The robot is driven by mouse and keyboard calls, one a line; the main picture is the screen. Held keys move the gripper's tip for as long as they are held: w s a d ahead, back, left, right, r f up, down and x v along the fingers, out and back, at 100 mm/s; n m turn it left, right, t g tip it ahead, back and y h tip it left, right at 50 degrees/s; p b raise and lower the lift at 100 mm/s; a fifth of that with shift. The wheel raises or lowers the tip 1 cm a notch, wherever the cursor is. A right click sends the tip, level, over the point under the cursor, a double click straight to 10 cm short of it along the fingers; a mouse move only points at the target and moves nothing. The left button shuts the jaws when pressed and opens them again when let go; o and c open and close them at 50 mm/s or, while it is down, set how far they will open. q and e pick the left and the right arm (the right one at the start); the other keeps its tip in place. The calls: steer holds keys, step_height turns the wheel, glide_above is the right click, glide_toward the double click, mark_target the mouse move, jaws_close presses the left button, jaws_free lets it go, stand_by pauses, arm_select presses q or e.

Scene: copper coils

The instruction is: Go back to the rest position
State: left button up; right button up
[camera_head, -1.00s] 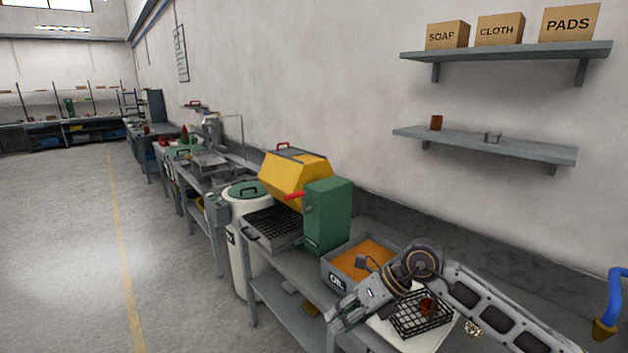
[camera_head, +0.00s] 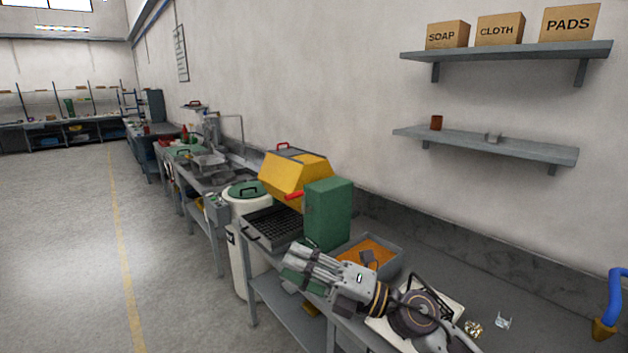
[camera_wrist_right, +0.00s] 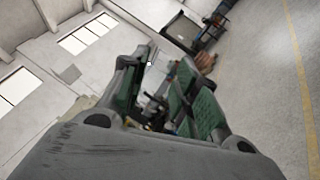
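My right gripper (camera_head: 292,262) reaches in from the lower right over the front edge of the bench, in front of the green box-shaped machine (camera_head: 328,214). In the right wrist view the gripper (camera_wrist_right: 163,72) has its two green-padded fingers apart, with nothing held between them. Its fingers point away along the room, toward far windows and the floor. My left gripper is not in view.
The grey tray of orange-brown contents (camera_head: 397,259) stands just behind my right arm. A white mat (camera_head: 452,297) lies partly hidden under the arm. A yellow-lidded machine (camera_head: 290,178) and a white bin (camera_head: 240,260) stand farther left. The floor aisle is clear.

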steer(key=w+d+m+t+h, duration=0.6)
steer(key=d+m+t+h, duration=0.4)
steer(key=m+t, duration=0.55)
steer(key=s+d+f+m+g+h, duration=0.1)
steer(key=d+f+m+g+h, duration=0.3)
steer(key=d+f+m+h, duration=0.45)
steer(key=s+d+f+m+g+h, duration=0.1)
steer(key=d+f+m+g+h, duration=0.3)
steer(key=f+m, duration=0.5)
steer(key=s+d+f+g+y, duration=0.3)
steer(key=s+f+g, duration=0.7)
steer(key=s+f, duration=1)
steer(key=s+f+g, duration=0.1)
steer(key=s+f, duration=0.1)
steer(key=f, duration=1.4)
steer(key=s+f+g, duration=0.1)
steer(key=s+f, duration=0.1)
steer(key=f, duration=1.5)
steer(key=s+d+f, duration=0.2)
steer(key=s+f, duration=0.7)
steer(key=s, duration=0.2)
steer(key=s+d+f, duration=0.1)
steer(key=s+f, duration=0.8)
steer(key=s, duration=0.1)
steer(key=shift+s+d+f+g+h, duration=0.3)
steer(key=shift+s+d+g+h, duration=0.05)
steer(key=shift+d, duration=0.05)
